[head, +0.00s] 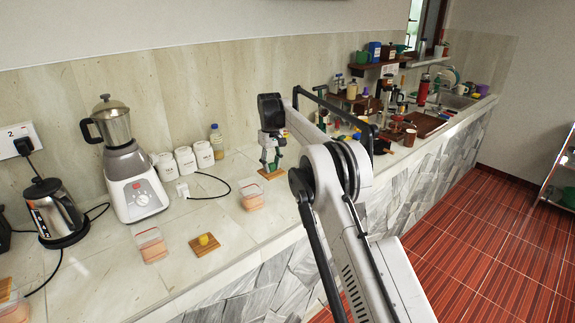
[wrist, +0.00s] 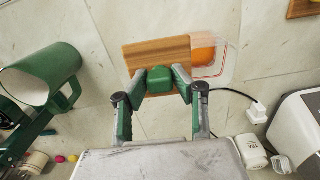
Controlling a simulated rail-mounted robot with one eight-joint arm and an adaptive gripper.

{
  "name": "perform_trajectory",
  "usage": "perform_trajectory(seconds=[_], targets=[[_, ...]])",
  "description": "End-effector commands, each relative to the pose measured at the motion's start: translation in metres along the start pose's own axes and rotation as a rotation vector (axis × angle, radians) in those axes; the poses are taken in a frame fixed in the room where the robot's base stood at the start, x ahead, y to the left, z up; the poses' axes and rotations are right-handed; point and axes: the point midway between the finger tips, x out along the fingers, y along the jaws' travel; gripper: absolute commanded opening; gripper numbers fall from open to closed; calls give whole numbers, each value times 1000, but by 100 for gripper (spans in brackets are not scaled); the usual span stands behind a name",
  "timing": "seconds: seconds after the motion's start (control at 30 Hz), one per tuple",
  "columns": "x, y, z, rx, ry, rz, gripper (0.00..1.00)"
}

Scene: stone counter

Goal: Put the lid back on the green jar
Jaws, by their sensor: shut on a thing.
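In the head view my gripper (head: 271,163) points down over the small wooden board (head: 270,173), and the held thing is hard to make out.
A clear container with orange contents (wrist: 203,54) is beside the board. In the head view, clear containers (head: 151,245) and a board (head: 196,248) with a yellow piece lie nearer. White canisters (head: 185,160), a blender (head: 130,170) and a kettle (head: 57,213) stand left. Clutter fills the right.

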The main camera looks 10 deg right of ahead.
Motion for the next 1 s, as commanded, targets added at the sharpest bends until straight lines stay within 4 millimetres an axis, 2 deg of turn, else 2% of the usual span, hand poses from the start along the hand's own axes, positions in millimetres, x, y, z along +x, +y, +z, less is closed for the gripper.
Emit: perform_trajectory(seconds=[0.03, 0.1, 0.2, 0.37, 0.67, 1.0], targets=[[-16, -15, -6, 3, 0, 0, 0], [-24, -32, -13, 14, 0, 0, 0], [-34, -53, -20, 27, 0, 0, 0], [-42, -74, -27, 40, 0, 0, 0], [-36, -80, -29, 46, 0, 0, 0], [-11, -80, -29, 46, 0, 0, 0]])
